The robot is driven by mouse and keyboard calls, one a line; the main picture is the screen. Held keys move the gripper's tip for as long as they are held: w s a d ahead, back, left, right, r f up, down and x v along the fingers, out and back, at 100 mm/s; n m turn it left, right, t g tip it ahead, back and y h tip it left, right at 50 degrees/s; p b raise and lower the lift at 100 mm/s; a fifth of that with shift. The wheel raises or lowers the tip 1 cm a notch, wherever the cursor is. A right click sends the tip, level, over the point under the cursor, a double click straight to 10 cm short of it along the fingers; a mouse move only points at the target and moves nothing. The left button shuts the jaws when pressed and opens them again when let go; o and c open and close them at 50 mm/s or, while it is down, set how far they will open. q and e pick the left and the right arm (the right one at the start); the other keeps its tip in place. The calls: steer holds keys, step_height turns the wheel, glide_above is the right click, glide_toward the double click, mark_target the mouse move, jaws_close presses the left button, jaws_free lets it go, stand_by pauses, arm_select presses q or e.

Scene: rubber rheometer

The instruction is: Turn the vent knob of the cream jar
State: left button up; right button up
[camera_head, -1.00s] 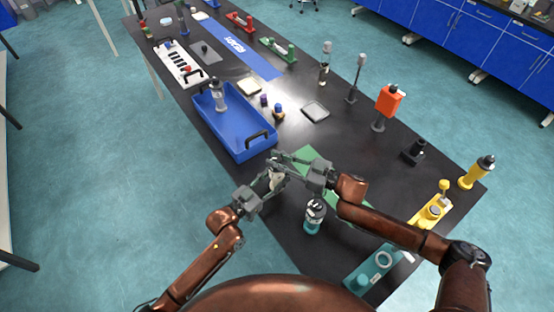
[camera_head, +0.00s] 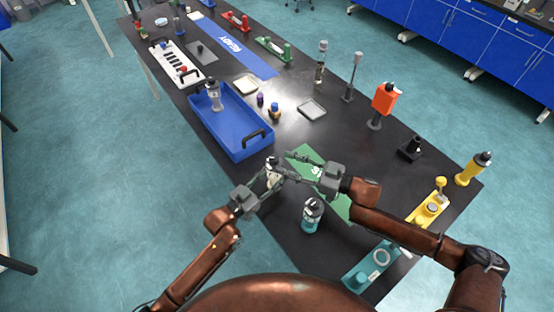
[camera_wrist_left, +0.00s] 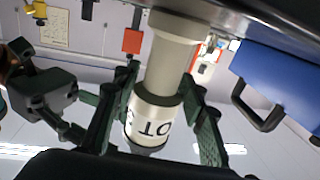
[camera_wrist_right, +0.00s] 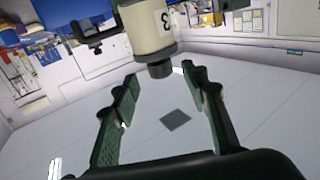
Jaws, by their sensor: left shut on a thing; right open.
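The cream jar (camera_head: 273,174) is off the table's near left edge, in my left gripper (camera_head: 270,184). In the left wrist view the cream jar (camera_wrist_left: 158,95) is clasped between both fingers, with black lettering on a white band. Its dark vent knob (camera_wrist_right: 160,69) shows at the jar's end in the right wrist view. My right gripper (camera_head: 287,167) is open and close to the jar on its right. In the right wrist view the knob is beyond the fingertips and roughly between them, apart from both fingers.
A blue tray (camera_head: 208,123) with a grey-white bottle lies farther back. A green mat (camera_head: 306,153) lies under my right arm. A teal-labelled bottle (camera_head: 312,217) stands in front, near a teal fixture (camera_head: 368,268). A yellow fixture (camera_head: 428,210) is at right.

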steer(key=v, duration=0.7)
steer(key=s+a+r+n+g, duration=0.4)
steer(key=a+r+n+g, duration=0.15)
steer(key=n, duration=0.35)
steer(key=s+a+r+n+g, duration=0.5)
steer(key=r+n, duration=0.2)
steer(key=n, duration=0.2)
steer(key=n+t+h, duration=0.6)
steer(key=n+h, duration=0.7)
steer(key=n, duration=0.1)
glide_toward(275, 158)
steer(key=x, duration=0.8)
steer(key=shift+w+a+f, duration=0.15)
steer(key=shift+a+f, duration=0.05)
steer(key=shift+f, duration=0.1)
